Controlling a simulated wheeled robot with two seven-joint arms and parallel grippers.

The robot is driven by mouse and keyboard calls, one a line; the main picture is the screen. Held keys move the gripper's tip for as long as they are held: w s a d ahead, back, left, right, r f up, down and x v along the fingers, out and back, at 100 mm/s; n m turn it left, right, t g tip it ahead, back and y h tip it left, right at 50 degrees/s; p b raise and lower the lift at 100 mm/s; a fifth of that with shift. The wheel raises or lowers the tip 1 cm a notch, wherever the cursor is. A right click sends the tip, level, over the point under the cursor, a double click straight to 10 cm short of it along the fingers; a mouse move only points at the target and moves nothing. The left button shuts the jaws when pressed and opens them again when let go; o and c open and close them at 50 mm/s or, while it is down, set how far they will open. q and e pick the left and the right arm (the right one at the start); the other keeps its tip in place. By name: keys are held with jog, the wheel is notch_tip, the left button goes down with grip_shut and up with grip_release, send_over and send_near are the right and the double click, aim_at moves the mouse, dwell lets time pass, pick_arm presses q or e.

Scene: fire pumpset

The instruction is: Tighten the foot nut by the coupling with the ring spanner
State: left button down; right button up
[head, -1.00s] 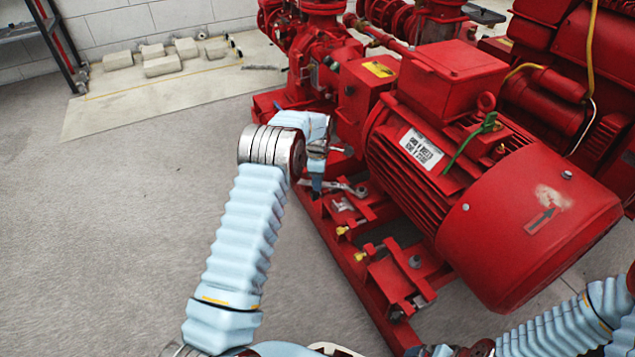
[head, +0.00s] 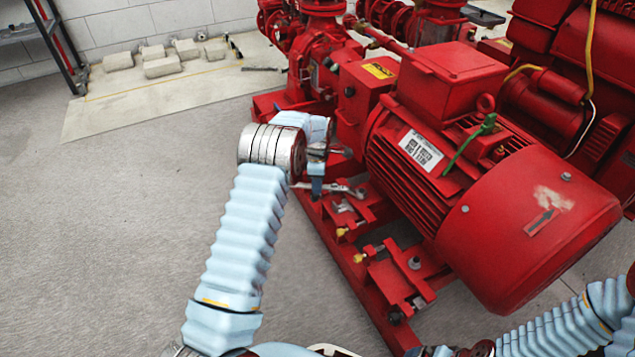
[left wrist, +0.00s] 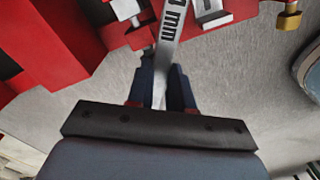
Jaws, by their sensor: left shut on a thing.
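My left gripper (head: 317,187) is shut on the ring spanner (head: 343,188), low beside the red motor's near-coupling foot. The spanner is a silver bar running to the right from the fingers. In the left wrist view the dark fingers (left wrist: 160,88) clasp the spanner's shank (left wrist: 171,35), which bears "mm" lettering and runs out at the top edge. The spanner's far end lies at the motor foot by the coupling in the head view. The foot nut there cannot be made out clearly, and I cannot tell whether the ring sits around it. My right gripper is not seen.
The red motor (head: 440,150) stands close to the right of my left gripper. The red base rail (head: 352,268) carries brass-coloured bolts and another foot bolt (head: 414,262). Concrete floor (head: 120,240) to the left is clear. Pale blocks (head: 162,66) lie by the wall.

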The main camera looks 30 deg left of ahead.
pick_arm(q)
jog(key=shift+r, duration=0.15)
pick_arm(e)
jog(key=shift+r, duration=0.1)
pick_arm(q)
jog(key=shift+r+p, duration=1.75)
jog(key=shift+r, duration=0.7)
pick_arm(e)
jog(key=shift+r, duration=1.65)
pick_arm(q)
jog(key=shift+f, duration=0.1)
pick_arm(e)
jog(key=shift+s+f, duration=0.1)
pick_arm(q)
jog(key=shift+s+d+f+n+b, duration=0.15)
jog(key=shift+f+b, duration=0.2)
jog(key=shift+f, duration=0.2)
jog(key=shift+s+f+n+b, duration=0.15)
jog(key=shift+f+b, duration=0.2)
jog(key=shift+f, duration=0.2)
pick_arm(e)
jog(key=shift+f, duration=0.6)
pick_arm(q)
jog(key=shift+f+b, duration=0.7)
jog(key=shift+f, duration=0.65)
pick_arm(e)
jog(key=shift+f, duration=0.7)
